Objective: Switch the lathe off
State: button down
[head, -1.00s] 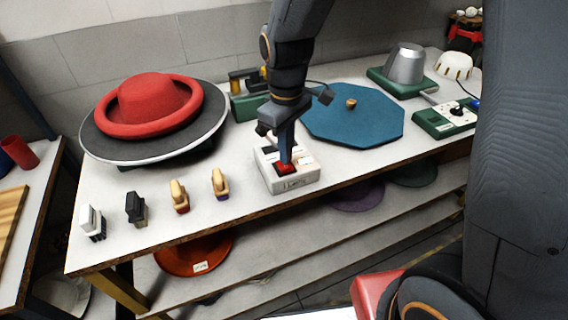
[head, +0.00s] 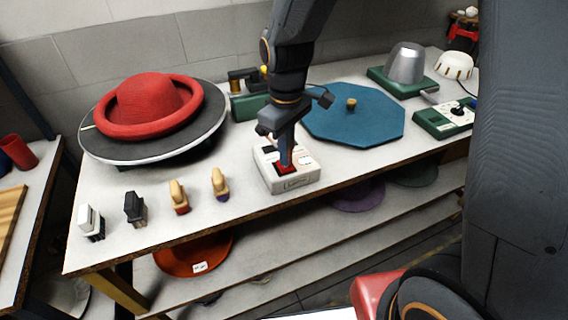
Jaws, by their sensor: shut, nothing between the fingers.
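A white control box (head: 293,183) with a red rocker or button (head: 283,168) stands near the front edge of the table. My gripper (head: 286,160) points down with its fingers closed, its tip at the red part and covering some of it. I cannot tell how far the red part is pressed. A dark round disc with a pale rim (head: 150,155) carries a red hat (head: 150,98) at the left; it looks like the lathe, though no label shows this. A green machine (head: 247,106) stands behind it, partly hidden by my arm.
Several small brushes or blocks (head: 180,197) stand along the front left. A blue octagonal board (head: 360,118) with a knob lies right of my gripper. A green box with a dial (head: 443,119) and a silver form (head: 406,63) are at the right.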

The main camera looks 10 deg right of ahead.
jog(key=shift+f, duration=0.5)
jog(key=shift+r, duration=0.1)
dwell(0.3)
notch_tip(320, 180, up, 7)
jog(key=p, duration=0.6)
jog(key=shift+d, duration=0.1)
dwell(0.5)
jog(key=s+d+f+m+b, duration=0.2)
jog(key=s+d+m+b, duration=0.1)
jog(key=d, duration=0.3)
jog(key=s+d+f+m+t+b, duration=0.1)
jog(key=s+d+f+m+b, duration=0.1)
jog(key=d+m, duration=0.4)
jog(key=s+b, duration=0.1)
jog(key=s, duration=0.1)
jog(key=shift+s+d, duration=0.25)
jog(key=shift+s, duration=0.1)
